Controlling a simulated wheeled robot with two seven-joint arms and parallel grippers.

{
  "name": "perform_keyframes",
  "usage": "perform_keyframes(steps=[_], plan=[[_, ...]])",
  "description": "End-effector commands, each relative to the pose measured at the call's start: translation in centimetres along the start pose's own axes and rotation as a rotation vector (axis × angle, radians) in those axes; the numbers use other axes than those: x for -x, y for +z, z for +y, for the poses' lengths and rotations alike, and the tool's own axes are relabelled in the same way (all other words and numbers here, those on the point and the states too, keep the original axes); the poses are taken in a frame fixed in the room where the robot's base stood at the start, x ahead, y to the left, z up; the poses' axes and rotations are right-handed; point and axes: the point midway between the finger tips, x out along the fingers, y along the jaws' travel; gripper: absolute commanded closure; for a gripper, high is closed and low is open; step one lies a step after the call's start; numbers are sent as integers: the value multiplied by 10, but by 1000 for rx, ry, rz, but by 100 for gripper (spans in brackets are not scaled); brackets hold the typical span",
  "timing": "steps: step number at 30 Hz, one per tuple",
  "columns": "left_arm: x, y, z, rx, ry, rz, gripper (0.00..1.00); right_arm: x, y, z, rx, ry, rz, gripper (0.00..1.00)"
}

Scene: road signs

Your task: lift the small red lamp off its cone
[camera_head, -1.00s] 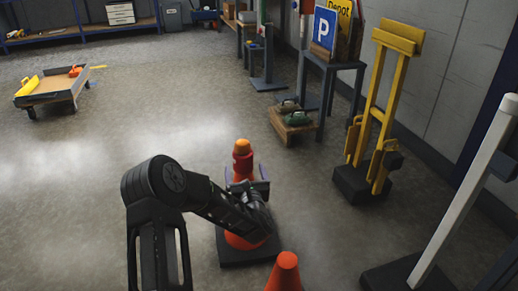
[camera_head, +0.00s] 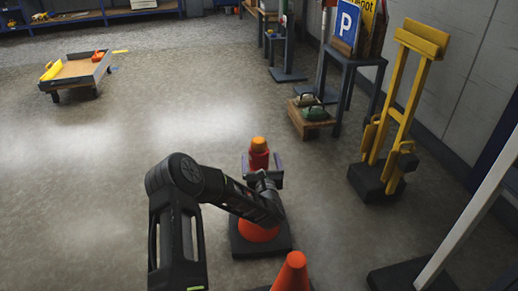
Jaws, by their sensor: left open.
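The small red lamp (camera_head: 258,155) with an orange top sits upright on an orange cone (camera_head: 257,233) that has a dark square base. My left gripper (camera_head: 263,163) is open, with one finger on each side of the lamp. Whether the fingers touch the lamp cannot be told. My left arm hides the middle of the cone. My right gripper is not in view.
A second orange cone (camera_head: 291,273) stands close in front. A yellow stand (camera_head: 398,110) and a white post (camera_head: 470,225) are at the right. A low wooden cart (camera_head: 78,72) is at the far left.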

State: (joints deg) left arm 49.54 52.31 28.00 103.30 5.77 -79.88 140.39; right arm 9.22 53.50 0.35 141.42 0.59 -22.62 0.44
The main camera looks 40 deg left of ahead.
Motion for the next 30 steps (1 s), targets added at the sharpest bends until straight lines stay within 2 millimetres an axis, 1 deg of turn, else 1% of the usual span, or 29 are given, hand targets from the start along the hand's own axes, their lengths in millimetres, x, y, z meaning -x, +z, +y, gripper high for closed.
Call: perform_keyframes(steps=[11,14,18,22,25,30], plan=[[-3,-1,0,0,0,-2,9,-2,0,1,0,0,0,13],[-12,-2,0,0,1,-2,9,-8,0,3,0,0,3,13],[-33,-1,0,2,2,-4,9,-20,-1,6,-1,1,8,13],[-49,0,0,1,1,-2,9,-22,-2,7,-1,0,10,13],[-53,1,-1,0,0,-1,9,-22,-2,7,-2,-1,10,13],[-53,2,-1,0,0,0,9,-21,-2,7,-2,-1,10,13]])
